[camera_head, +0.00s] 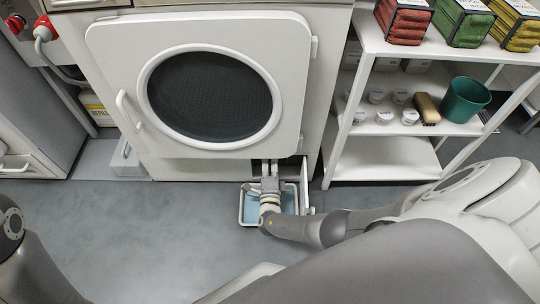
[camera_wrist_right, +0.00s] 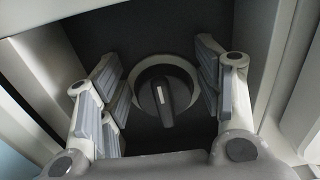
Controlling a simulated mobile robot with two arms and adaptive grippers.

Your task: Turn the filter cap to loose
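The filter cap (camera_wrist_right: 164,96) is a dark round knob with a raised grip bar and a pale mark, set in a light ring inside a dark recess. My right gripper (camera_wrist_right: 163,92) is open, its fingers on the left and right of the cap with gaps to it. In the head view my right gripper (camera_head: 270,184) reaches into the low opening of the white machine (camera_head: 205,80), and the cap is hidden there. The bar stands nearly upright in the wrist view, slightly tilted. Part of my left arm shows at the left edge; its gripper is out of view.
A shallow tray (camera_head: 247,222) with a blue inside lies on the floor below the opening. An open flap (camera_head: 304,186) stands at the opening's right side. A white shelf (camera_head: 385,155) with tubs, a brush and a green bucket (camera_head: 465,99) stands at right. Grey floor is clear at left.

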